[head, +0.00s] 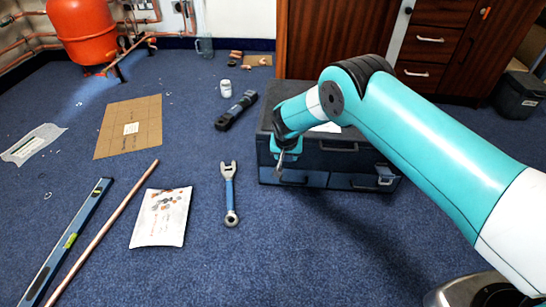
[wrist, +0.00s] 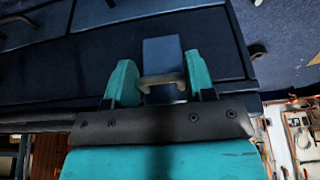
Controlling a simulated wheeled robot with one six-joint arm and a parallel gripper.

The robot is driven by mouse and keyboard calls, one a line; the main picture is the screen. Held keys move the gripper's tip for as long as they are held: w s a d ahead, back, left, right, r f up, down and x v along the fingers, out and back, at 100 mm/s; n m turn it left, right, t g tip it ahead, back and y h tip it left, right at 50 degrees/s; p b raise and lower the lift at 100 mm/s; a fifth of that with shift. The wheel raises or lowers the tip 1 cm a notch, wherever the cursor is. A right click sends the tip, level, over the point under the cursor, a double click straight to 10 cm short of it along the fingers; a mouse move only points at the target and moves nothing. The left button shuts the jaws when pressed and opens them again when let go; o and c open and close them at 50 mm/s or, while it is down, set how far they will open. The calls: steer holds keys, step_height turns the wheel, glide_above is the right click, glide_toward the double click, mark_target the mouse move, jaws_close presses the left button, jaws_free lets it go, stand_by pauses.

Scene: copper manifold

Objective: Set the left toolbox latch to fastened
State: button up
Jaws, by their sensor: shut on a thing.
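The dark toolbox (head: 340,160) stands on the blue carpet, with its front towards me. My gripper (head: 281,158) is at the left part of its front, at the left latch, which my arm mostly hides in the head view. In the wrist view the teal fingers of my gripper (wrist: 160,84) stand on either side of the left latch (wrist: 164,55), a blue plate with a grey loop across it. My gripper is shut on this latch. Its exact angle is hard to tell.
A blue-handled wrench (head: 230,195) lies left of the toolbox, with a dark tool (head: 236,110) and a white bottle (head: 226,88) behind it. A white packet (head: 161,217), a copper pipe (head: 105,230) and a level (head: 68,240) lie further left. Carpet in front is clear.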

stand_by(0.4)
steer(key=o, duration=1.2)
steer(key=shift+o, duration=0.2)
steer(key=d+p+v, duration=0.1)
steer(key=p+v, duration=0.6)
steer(key=v, duration=1)
steer(key=shift+w+a+r+p, duration=0.15)
steer(key=shift+a+r+p, duration=0.1)
steer(key=shift+a+p, duration=0.2)
